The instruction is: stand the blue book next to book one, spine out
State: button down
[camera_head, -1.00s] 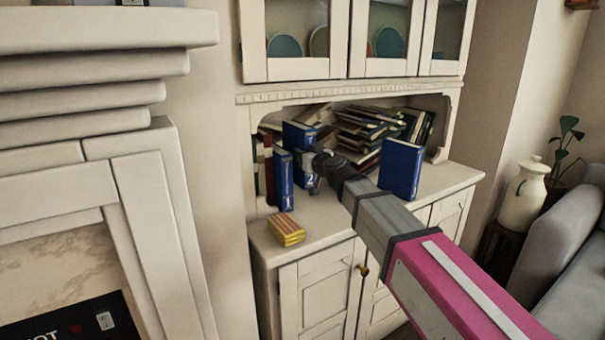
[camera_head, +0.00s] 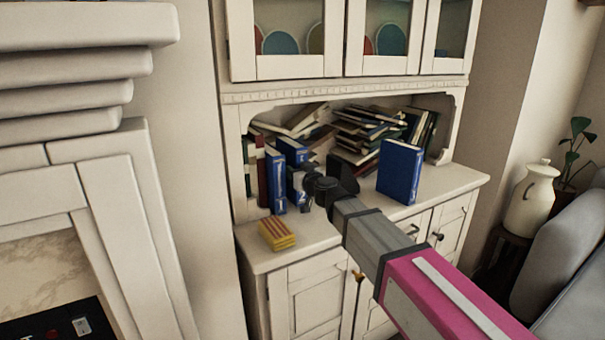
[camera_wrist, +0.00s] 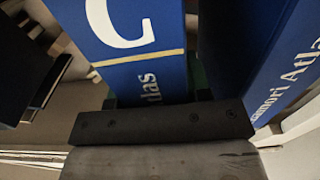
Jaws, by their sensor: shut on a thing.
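Book one (camera_head: 277,188) stands upright on the cabinet counter at the left of the shelf, spine with its "1" facing out. A blue book marked "2" (camera_head: 296,195) is upright close to its right, its spine facing out. A gap between the two cannot be judged. My gripper (camera_head: 312,185) is at that book and partly hides it. In the wrist view a blue book with a big white figure (camera_wrist: 130,45) is in front of the gripper (camera_wrist: 160,115), which is shut on it. Another blue book with lettering (camera_wrist: 265,60) is at the right there.
Another blue book (camera_head: 400,172) stands on the counter to the right. A yellow-and-red block (camera_head: 277,234) lies at the front left. A pile of books (camera_head: 368,130) fills the back of the shelf. Darker books (camera_head: 261,172) stand left of book one.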

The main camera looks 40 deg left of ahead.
jog(key=shift+w+a+f, duration=0.1)
jog(key=shift+a+f, duration=0.05)
jog(key=shift+f, duration=0.4)
jog(key=c, duration=0.6)
grip_release()
jog(key=shift+f, duration=0.15)
jog(key=shift+o, duration=0.2)
jog(key=v, duration=1.2)
